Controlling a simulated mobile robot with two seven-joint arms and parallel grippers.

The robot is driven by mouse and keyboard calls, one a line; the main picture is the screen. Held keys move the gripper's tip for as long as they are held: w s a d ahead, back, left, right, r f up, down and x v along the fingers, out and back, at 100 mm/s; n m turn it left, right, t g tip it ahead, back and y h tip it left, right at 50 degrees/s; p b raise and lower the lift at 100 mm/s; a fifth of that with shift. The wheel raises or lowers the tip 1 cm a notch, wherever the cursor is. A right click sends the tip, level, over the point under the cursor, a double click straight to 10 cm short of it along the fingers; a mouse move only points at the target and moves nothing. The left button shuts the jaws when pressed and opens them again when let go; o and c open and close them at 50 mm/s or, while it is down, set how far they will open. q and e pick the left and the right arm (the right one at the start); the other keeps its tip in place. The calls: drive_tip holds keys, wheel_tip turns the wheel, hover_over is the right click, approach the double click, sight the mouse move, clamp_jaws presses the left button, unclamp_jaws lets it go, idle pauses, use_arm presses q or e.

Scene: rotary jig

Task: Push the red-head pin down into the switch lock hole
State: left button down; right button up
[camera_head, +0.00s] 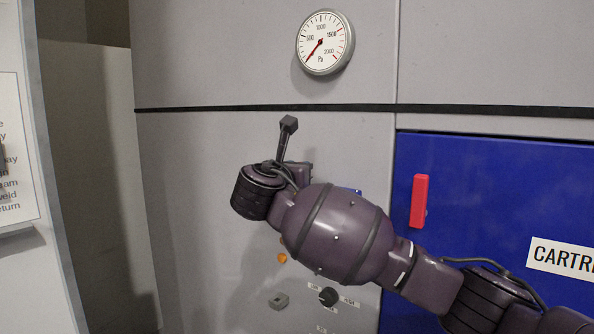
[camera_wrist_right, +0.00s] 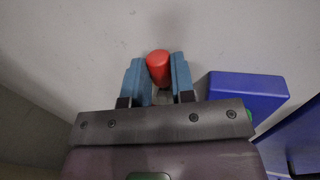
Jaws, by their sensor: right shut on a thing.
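In the right wrist view, the red-head pin (camera_wrist_right: 158,66) stands between the two blue fingers of my right gripper (camera_wrist_right: 158,82). The fingers are shut on it, and its red head shows at their tips. A small grey part shows below the head, but the lock hole is not visible. In the head view, my right arm comes in from the lower right and hides the pin and the fingers. My left gripper is not in view.
A grey panel carries a pressure gauge (camera_head: 325,42), a black knob (camera_head: 328,297), a grey switch (camera_head: 279,300) and an orange button (camera_head: 282,257). A blue door (camera_head: 480,185) with a red handle (camera_head: 419,200) is at the right. A blue box (camera_wrist_right: 245,92) stands close beside the right gripper.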

drive_tip(key=o, duration=1)
drive_tip(key=shift+s, duration=0.1)
drive_tip(key=b+v, duration=0.1)
drive_tip(key=v, duration=0.9)
drive_tip(key=shift+s+a+b, duration=0.15)
drive_tip(key=shift+s+b, duration=0.15)
drive_tip(key=shift+s, duration=0.05)
